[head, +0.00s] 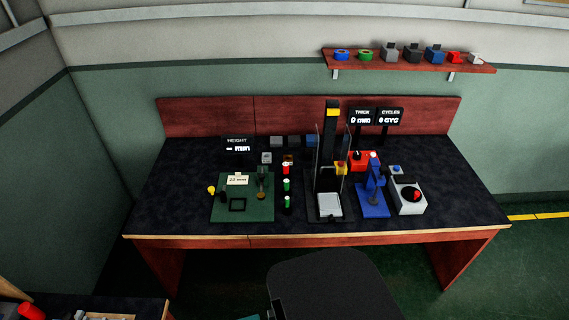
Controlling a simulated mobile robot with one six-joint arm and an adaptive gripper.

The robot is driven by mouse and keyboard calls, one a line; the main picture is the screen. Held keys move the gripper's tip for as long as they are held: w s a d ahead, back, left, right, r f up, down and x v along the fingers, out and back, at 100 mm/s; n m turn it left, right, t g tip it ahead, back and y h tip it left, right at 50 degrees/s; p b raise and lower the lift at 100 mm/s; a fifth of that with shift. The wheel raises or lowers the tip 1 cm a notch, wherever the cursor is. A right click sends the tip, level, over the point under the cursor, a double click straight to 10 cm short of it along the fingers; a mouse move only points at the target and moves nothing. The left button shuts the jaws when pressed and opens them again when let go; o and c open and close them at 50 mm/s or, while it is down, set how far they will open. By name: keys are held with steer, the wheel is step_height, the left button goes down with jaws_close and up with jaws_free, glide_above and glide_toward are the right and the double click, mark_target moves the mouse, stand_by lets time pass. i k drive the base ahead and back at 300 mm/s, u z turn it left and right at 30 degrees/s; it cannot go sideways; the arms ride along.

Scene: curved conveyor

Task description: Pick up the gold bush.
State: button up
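A small gold-brown round piece (262,196), which looks like the gold bush, is on the right part of the green mat (222,213) on the desk. It sits just below a dark upright piece (262,178) and is too small to make out its shape. A yellow knob-like piece (211,190) is at the mat's left edge, beside a dark part. A "22 mm" card (237,179) and a dark square frame (237,205) are also on the mat. My gripper cannot be made out in this view.
The dark desk (175,205) carries a black stand (330,150), a blue press (373,203), a white box with a red knob (409,198) and a column of buttons (287,185). A chair (330,285) stands in front. The desk's left part is bare.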

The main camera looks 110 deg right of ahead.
mark_target(287, 158)
steer(key=z, duration=0.6)
steer(key=i, duration=0.1)
steer(key=z, duration=2.95)
steer(key=i, duration=0.8)
steer(key=z, duration=0.05)
